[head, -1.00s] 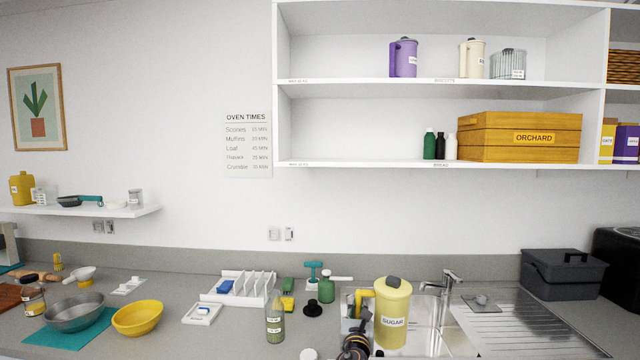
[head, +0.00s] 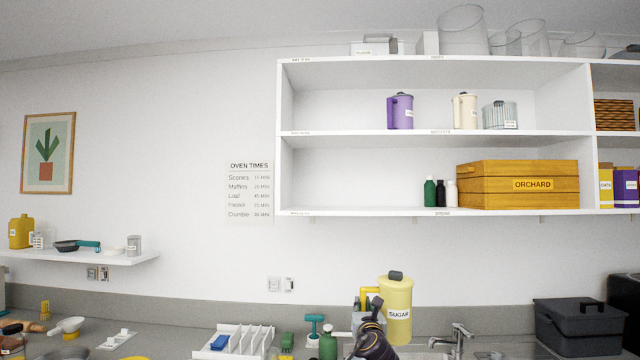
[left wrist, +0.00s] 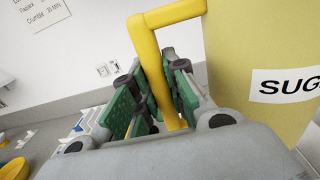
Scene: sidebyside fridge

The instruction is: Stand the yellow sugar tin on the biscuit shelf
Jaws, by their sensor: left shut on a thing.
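The pale yellow sugar tin (head: 397,312) is upright with a dark lid knob, a SUGAR label and a yellow handle on its left side. My left gripper (head: 368,308) is shut on that handle; the left wrist view shows the green finger pads around the handle (left wrist: 165,85) and the tin body (left wrist: 265,50) to the right. The tin is in front of the sink area, below the wall shelves. The biscuit shelf is the middle board (head: 350,134), whose small edge label is hard to read; it bears a purple tin (head: 401,112), a cream tin (head: 466,112) and a glass container (head: 500,116). My right gripper is not in view.
The lower shelf holds small bottles (head: 440,193) and a wooden ORCHARD crate (head: 518,185). Glass vessels (head: 462,30) stand on top. The middle shelf's left part is bare. A tap (head: 455,338) and a dark box (head: 580,328) are at right.

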